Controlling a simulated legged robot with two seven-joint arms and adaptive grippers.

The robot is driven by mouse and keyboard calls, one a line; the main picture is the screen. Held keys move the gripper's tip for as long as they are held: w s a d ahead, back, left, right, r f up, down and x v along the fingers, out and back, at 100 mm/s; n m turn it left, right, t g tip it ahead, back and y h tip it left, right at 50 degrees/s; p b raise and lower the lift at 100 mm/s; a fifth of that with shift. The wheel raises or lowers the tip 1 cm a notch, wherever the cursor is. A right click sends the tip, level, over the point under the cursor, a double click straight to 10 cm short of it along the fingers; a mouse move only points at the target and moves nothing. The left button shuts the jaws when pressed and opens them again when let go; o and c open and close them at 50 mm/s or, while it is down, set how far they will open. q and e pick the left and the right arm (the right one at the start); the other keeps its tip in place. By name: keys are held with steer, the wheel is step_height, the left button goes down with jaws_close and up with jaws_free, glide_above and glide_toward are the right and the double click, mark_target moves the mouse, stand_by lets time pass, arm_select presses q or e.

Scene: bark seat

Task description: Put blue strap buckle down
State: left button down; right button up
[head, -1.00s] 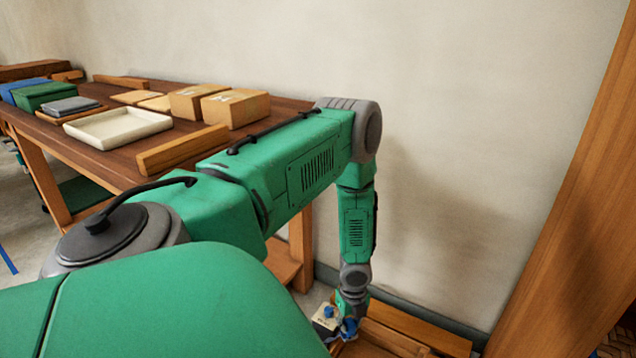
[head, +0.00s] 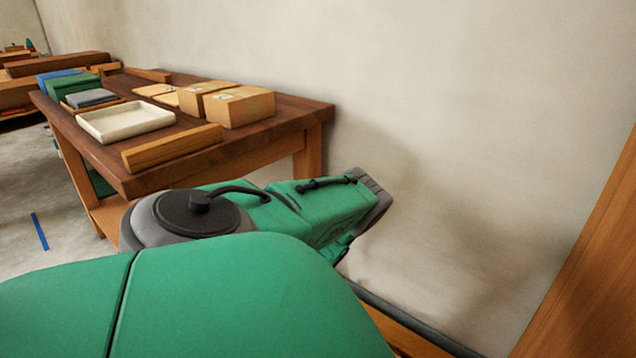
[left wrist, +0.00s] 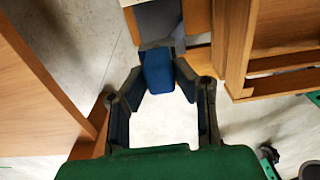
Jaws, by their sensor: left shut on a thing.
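In the left wrist view my left gripper (left wrist: 160,80) is shut on a blue block-like piece, the blue strap buckle (left wrist: 157,69), which sits between its two dark fingertips. A grey-blue surface lies just beyond the buckle, between wooden parts; I cannot tell whether the buckle touches it. In the head view my green left arm reaches toward the wall, and its gripper and the buckle are hidden. My right gripper is in neither view.
A wooden table (head: 300,112) holds a white tray (head: 125,120), cardboard boxes (head: 238,107) and a wooden bar (head: 172,147). In the left wrist view a wooden panel (left wrist: 35,95) stands at left and a wooden frame (left wrist: 235,45) at right, with pale floor between.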

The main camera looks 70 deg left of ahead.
arm_select(q)
step_height(320, 180, down, 6)
steer(key=b, duration=0.3)
steer(key=shift+s+r+b, duration=0.1)
steer(key=shift+b, duration=0.2)
step_height(320, 180, down, 4)
steer(key=b, duration=0.2)
steer(key=shift+b, duration=0.3)
steer(key=shift+r, duration=0.1)
steer(key=c, duration=1.3)
jaws_free()
